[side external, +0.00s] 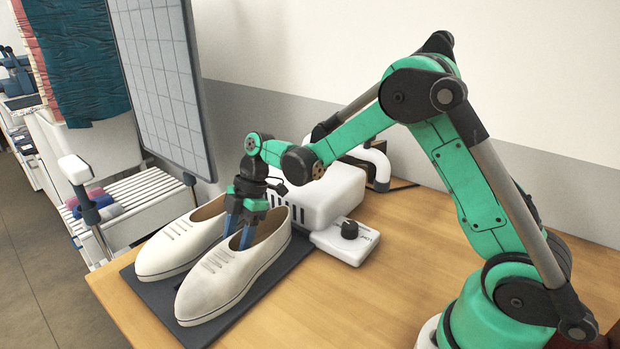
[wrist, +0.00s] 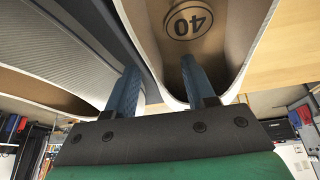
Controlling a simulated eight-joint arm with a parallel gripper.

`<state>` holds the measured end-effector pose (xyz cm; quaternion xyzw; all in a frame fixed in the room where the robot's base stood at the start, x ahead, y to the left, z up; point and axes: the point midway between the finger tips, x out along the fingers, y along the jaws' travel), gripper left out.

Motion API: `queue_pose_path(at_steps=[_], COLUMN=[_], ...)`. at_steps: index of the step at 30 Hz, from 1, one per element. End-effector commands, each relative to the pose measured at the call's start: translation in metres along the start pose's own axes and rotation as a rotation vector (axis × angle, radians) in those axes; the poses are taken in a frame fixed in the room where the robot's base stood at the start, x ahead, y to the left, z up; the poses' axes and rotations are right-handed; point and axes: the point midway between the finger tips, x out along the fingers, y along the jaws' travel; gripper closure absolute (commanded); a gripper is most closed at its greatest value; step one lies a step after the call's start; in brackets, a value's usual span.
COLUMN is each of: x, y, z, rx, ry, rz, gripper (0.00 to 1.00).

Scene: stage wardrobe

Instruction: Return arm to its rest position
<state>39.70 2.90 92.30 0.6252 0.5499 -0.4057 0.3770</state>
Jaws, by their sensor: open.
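My gripper (side external: 240,230) points down at the opening of the nearer white lace-up shoe (side external: 235,275). Its blue fingers are apart. In the wrist view my gripper (wrist: 160,82) has one finger over the inside of a shoe (wrist: 205,50) marked 40 and the other outside that shoe's wall. The wall's white rim passes between them. I cannot tell whether either finger touches it. A second white shoe (side external: 178,240) stands beside it, farther left. Both stand upright on a dark mat (side external: 148,293). My green arm is bent and reaches left from its base.
A white box-like device (side external: 325,190) with a black-knobbed unit (side external: 348,240) stands close behind the shoes. A grid panel (side external: 165,80) rises at the back left. A slatted white rack (side external: 145,190) lies beyond the table. The wooden table (side external: 400,265) is clear between device and base.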

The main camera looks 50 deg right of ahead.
Motion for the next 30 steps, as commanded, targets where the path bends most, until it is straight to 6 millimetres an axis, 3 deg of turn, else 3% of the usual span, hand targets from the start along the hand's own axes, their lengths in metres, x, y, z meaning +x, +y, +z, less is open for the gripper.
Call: queue_pose_path(at_steps=[14,24,30], x=[-0.061,-0.108,-0.118], y=[-0.006,-0.063,-0.102], z=[-0.003,-0.016,-0.012], rx=[0.065,0.633,0.972], ry=[-0.018,-0.081,-0.008], rz=[0.025,0.305,0.510], gripper=[0.51,0.51,0.51])
